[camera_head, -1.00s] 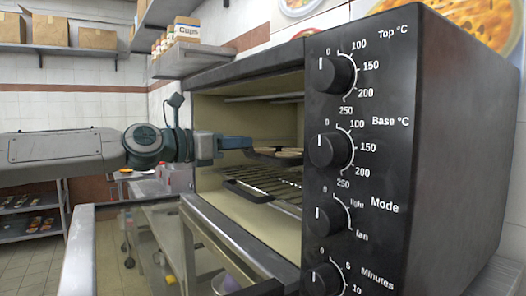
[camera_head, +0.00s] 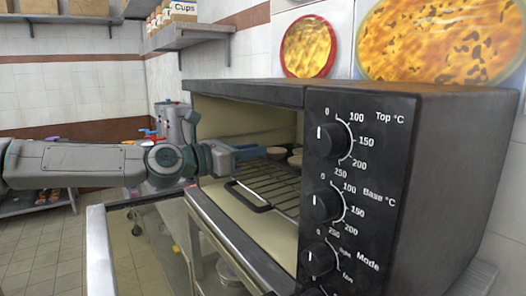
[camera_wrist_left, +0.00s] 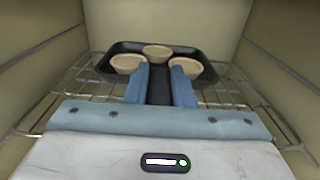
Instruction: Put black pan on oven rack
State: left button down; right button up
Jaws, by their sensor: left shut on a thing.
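The black pan (camera_wrist_left: 159,90) shows best in the left wrist view, inside the oven, with three small pale round cups (camera_wrist_left: 156,52) on it. My left gripper (camera_wrist_left: 160,74) is shut on the pan's dark handle, one blue finger on each side. I cannot tell whether the pan touches the rack. My right gripper is not in view.
The oven's black control panel (camera_head: 340,190) with knobs stands right of the opening. The oven's side walls (camera_wrist_left: 42,62) are close on both sides. A steel pot (camera_head: 173,122) and wall shelves stand behind to the left.

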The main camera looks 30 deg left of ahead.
aim_at(276, 164)
pick_arm(q)
jog(key=shift+d+r, duration=0.1)
jog(key=shift+r, duration=0.1)
jog(key=shift+w+f+p, duration=0.15)
jog(key=shift+w+p, duration=0.1)
jog(key=shift+p, duration=0.05)
jog(key=shift+w+d, duration=0.15)
jog(key=shift+d, duration=0.05)
jog(key=shift+w+d+f+p, duration=0.1)
jog(key=shift+w+d+p, duration=0.15)
jog(key=shift+d, duration=0.25)
jog(key=shift+w+d+f+p, duration=0.15)
jog(key=shift+d+p, duration=0.1)
jog(key=shift+d, duration=0.2)
notch_tip(276, 164, down, 3)
jog(key=shift+s+a+r+p, duration=0.1)
jog(key=shift+a+r+p, duration=0.1)
jog(key=shift+p, duration=0.35)
jog(key=shift+f, duration=0.35)
jog(key=shift+d, duration=0.1)
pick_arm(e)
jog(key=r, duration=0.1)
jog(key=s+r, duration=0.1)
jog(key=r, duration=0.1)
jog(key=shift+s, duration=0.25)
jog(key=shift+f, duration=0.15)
pick_arm(q)
jog(key=c, duration=1.3)
grip_release()
